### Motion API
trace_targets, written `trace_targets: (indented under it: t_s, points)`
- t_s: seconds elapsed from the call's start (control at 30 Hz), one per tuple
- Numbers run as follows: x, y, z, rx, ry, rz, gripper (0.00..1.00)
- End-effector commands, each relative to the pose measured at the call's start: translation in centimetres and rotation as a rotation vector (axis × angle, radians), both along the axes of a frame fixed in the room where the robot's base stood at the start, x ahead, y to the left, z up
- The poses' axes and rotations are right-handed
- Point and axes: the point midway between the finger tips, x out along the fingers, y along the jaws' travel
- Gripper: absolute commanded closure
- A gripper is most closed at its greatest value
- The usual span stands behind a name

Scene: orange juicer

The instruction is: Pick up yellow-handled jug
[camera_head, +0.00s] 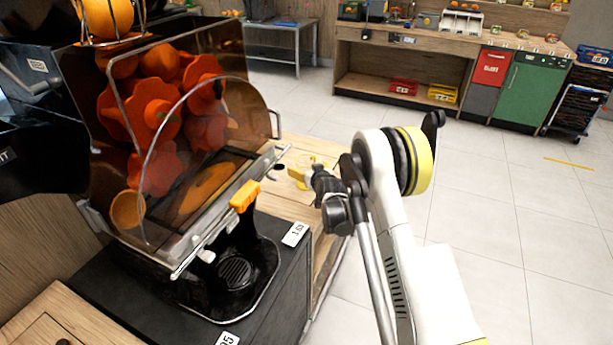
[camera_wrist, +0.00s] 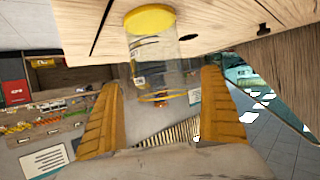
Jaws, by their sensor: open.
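The yellow-handled jug (camera_head: 301,173) stands on the wooden counter beside the juicer in the head view, small and partly hidden by my gripper (camera_head: 322,186). In the wrist view, the jug (camera_wrist: 153,50) shows a clear body with a round yellow end against the wood. A thin orange-yellow part shows at its other end. My gripper (camera_wrist: 160,82) is open, its two orange finger pads on either side of the picture. The jug is ahead, roughly between the fingertips, with gaps visible at both sides. I cannot tell how deep it sits between them.
The large orange juicer (camera_head: 180,130), with a clear cover and orange tap lever (camera_head: 244,195), stands left of my gripper. The wooden counter (camera_head: 285,207) edge runs close below my arm. Tiled floor (camera_head: 480,200) is open to the right; a workbench (camera_head: 400,42) is far back.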

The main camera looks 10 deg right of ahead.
Motion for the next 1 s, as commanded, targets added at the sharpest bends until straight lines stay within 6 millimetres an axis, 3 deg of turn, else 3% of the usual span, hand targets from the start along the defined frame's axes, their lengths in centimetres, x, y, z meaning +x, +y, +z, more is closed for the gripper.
trace_targets:
  t_s: [0.03, 0.2, 0.47, 0.6, 0.67, 1.0]
  points:
    - [0.9, 0.0, -0.9, 0.000, 0.000, 0.000, 0.07]
    - [2.7, 0.2, -1.5, -0.001, 0.000, 0.000, 0.07]
    - [3.0, 0.2, -1.3, 0.000, 0.000, 0.000, 0.07]
    - [3.0, 0.2, -1.3, 0.000, 0.000, 0.000, 0.50]
    - [3.0, 0.2, -1.3, 0.000, 0.000, 0.000, 0.67]
    - [3.0, 0.1, -1.1, 0.000, 0.000, 0.000, 0.67]
